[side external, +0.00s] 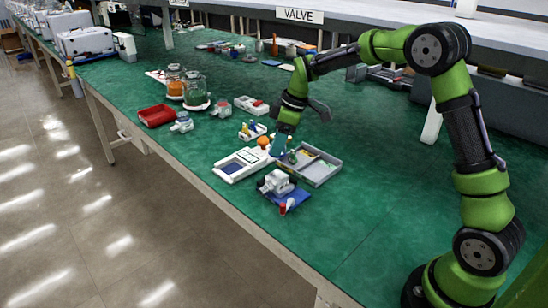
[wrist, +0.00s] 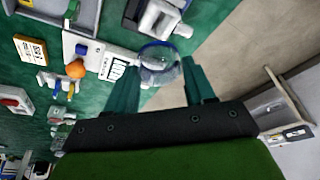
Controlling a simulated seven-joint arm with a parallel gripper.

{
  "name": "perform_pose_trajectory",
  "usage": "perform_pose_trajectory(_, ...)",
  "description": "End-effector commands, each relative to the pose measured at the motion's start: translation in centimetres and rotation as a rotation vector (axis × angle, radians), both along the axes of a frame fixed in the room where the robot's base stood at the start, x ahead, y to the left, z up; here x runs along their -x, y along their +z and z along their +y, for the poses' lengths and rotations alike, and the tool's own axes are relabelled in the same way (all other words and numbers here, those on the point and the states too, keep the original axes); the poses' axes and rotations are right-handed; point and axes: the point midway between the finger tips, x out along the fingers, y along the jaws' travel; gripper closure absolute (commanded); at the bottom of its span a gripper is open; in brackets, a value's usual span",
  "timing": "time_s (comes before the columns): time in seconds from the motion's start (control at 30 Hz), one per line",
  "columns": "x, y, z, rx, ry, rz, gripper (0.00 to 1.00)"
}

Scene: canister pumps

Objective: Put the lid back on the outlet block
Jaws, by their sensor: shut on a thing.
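My gripper (wrist: 160,62) is shut on a clear round lid (wrist: 158,72), held between its two teal fingers in the wrist view. In the side external view my gripper (side external: 282,146) is above the bench, beside the grey tray; the lid is too small to make out there. A pale block (side external: 277,182), which looks like the outlet block, stands on a blue base near the bench's front edge. It also shows beyond the fingertips in the wrist view (wrist: 158,18). The lid is apart from the block as far as I can tell.
A white device with a display (side external: 242,164) lies left of the block. A grey tray (side external: 325,176) is behind it. The bench right of the block is clear.

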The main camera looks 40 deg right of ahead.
Motion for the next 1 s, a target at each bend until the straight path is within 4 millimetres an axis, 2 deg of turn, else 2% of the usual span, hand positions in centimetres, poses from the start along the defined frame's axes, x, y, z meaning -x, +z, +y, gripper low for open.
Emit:
perform_pose_trajectory(0.2, 0.4, -0.7, 0.3, 0.009, 0.099, -0.006, 0.75)
perform_pose_trajectory(0.7, 0.4, -5.1, 0.3, 0.009, 0.099, -0.005, 0.74)
perform_pose_trajectory(1.0, 0.4, -6.6, 0.3, 0.010, 0.098, -0.006, 0.74)
